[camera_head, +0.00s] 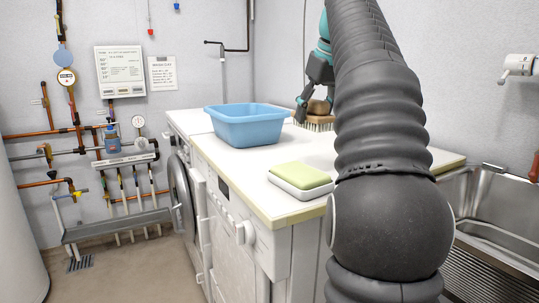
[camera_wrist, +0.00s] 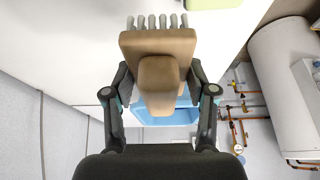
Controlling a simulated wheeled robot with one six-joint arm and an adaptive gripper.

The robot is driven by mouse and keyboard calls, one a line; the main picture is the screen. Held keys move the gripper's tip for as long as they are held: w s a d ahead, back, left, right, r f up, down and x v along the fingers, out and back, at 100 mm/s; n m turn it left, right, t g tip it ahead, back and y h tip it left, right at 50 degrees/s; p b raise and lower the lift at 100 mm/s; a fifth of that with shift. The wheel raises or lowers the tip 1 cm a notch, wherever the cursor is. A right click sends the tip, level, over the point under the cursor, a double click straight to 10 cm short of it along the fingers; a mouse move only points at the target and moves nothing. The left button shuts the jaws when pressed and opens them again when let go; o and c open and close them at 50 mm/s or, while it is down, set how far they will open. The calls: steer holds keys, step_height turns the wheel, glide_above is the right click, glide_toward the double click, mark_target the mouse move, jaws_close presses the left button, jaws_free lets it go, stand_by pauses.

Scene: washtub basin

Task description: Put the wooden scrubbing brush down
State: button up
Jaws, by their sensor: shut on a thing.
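The wooden scrubbing brush (camera_wrist: 158,45) has a tan wooden body with a raised grip block and grey-looking bristles. In the wrist view my gripper (camera_wrist: 159,90) is shut on it, with one finger on each side of the block. In the head view the brush (camera_head: 315,122) shows just above or on the white counter (camera_head: 262,160), bristles down, to the right of the blue basin. My gripper (camera_head: 305,104) is at its left, partly hidden by my arm. I cannot tell whether the bristles touch the counter.
A blue basin (camera_head: 248,130) stands on the counter, left of the brush. A green-topped sponge or soap block (camera_head: 300,176) lies near the front edge. A metal sink (camera_head: 490,215) is at the right. Some bare counter lies between basin and sponge.

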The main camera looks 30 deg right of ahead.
steer(key=w+a+f, duration=0.2)
steer(key=w+a+f+b, duration=0.1)
steer(key=w+f, duration=0.1)
steer(key=w, duration=0.1)
steer(key=w+a+f, duration=0.2)
steer(key=w, duration=0.1)
steer(key=shift+a+b, duration=0.35)
steer(key=shift+b, duration=0.05)
steer(key=shift+w+f+b, duration=0.1)
steer(key=shift+f+b, duration=1)
steer(key=shift+f, duration=0.9)
steer(key=shift+f, duration=0.1)
steer(key=o, duration=1.2)
steer(key=p+v, duration=0.5)
steer(key=v, duration=0.7)
